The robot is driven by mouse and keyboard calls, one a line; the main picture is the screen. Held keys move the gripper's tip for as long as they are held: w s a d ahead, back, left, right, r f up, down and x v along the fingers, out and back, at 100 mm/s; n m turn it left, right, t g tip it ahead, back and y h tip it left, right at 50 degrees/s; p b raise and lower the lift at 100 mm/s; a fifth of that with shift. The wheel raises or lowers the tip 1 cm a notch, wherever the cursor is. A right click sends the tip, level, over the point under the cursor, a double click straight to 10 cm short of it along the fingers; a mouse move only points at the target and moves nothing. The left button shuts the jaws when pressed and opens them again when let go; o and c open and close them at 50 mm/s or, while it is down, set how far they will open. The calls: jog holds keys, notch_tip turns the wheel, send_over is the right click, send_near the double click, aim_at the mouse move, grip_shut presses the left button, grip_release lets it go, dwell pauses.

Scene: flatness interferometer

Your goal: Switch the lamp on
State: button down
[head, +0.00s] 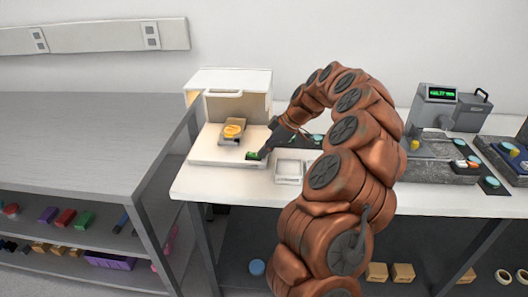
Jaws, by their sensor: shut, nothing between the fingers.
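A white instrument (212,147) stands on the white bench, its upper housing (262,85) at the back against the wall. The housing's open front looks warm and cream-toned inside. A yellow round piece (233,131) sits on a small grey block on the instrument's base. At the base's front right corner is a small dark switch-like part (252,155) with a green patch. My gripper (266,150) is shut and empty, its dark fingertips right at this part. I cannot tell whether they touch it. My copper-coloured arm hides the bench to the right.
A small white tray (289,179) stands just right of the instrument. A grey device with a green display (441,93) and a dark stone-like base stands farther right. A grey shelf unit (95,135) with a clear top stands left; its lower shelves hold coloured blocks.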

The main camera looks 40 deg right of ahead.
jog(key=shift+s+d+r, duration=0.2)
jog(key=shift+d+r, duration=0.2)
jog(key=shift+d, duration=0.05)
jog(key=s+d+f+b+v, duration=0.1)
jog(key=v, duration=0.7)
jog(key=shift+s+r, duration=0.2)
jog(key=shift+r, duration=0.1)
jog(key=shift+d, duration=0.1)
